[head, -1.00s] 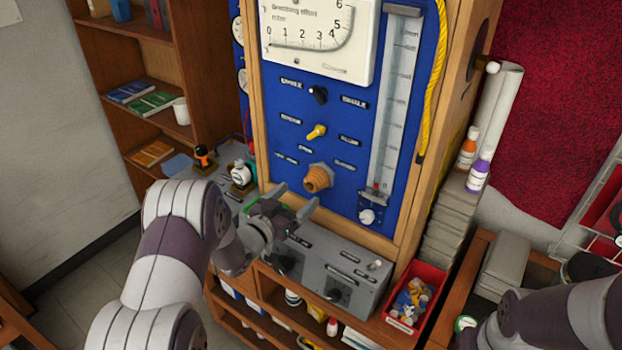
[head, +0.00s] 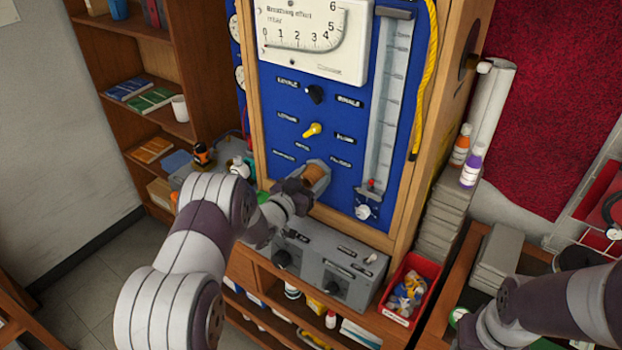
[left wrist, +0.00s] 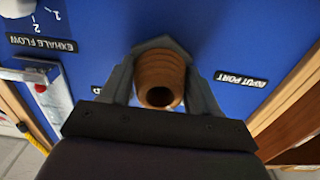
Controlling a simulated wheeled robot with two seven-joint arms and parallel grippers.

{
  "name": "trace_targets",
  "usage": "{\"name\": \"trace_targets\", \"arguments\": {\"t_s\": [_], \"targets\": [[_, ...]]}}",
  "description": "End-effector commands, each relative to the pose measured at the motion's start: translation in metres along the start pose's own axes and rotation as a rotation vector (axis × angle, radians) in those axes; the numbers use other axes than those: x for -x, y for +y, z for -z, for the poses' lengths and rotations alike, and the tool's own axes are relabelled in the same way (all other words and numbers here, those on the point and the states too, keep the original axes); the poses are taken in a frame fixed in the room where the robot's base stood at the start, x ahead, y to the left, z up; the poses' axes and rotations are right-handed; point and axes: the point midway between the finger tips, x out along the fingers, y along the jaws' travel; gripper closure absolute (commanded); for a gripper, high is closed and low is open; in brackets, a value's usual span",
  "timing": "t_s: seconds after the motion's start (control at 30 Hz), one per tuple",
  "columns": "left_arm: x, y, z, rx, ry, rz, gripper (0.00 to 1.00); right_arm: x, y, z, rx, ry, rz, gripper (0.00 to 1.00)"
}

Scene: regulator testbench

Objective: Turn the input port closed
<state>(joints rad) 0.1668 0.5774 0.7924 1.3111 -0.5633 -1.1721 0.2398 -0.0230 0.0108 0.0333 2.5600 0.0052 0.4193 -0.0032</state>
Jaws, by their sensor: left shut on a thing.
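The input port is a ribbed orange-brown knob with a dark round hole, set on the blue panel. In the head view the port (head: 314,174) sits low on the panel, partly hidden by my left gripper (head: 308,182). In the left wrist view the port (left wrist: 160,80) lies between the two fingers of the left gripper (left wrist: 163,82), one on each side, and the gripper is shut on it. An "INPUT PORT" label (left wrist: 242,79) shows upside down beside it. My right arm shows at the lower right of the head view, with its gripper out of view.
A yellow knob (head: 312,130) and a black knob (head: 315,94) are above the port. A flow tube (head: 389,100) stands at the panel's right. A grey control box (head: 330,268) is below. A red bin (head: 411,290) and bottles (head: 471,165) are at right.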

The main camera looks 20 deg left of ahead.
Motion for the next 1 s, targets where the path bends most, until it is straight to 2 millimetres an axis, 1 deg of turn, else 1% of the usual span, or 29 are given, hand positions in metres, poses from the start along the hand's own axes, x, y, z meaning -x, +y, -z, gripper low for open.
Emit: {"name": "trace_targets", "arguments": {"t_s": [0.17, 0.37, 0.57, 1.0], "targets": [[0.0, 0.0, -0.001, -0.024, 0.004, -0.001, 0.69, -0.006, 0.0, -0.001, 0.0, 0.0, 0.0, 0.57], [0.0, 0.0, -0.003, -0.118, 0.006, 0.0, 0.69, -0.025, 0.0, -0.003, 0.0, 0.0, 0.0, 0.57], [0.0, 0.0, -0.006, -0.284, 0.008, 0.001, 0.69, -0.055, 0.0, -0.007, 0.0, 0.0, 0.0, 0.57], [0.0, 0.0, -0.007, -0.703, 0.007, 0.002, 0.69, -0.131, 0.0, -0.016, 0.0, 0.0, 0.0, 0.57]]}}
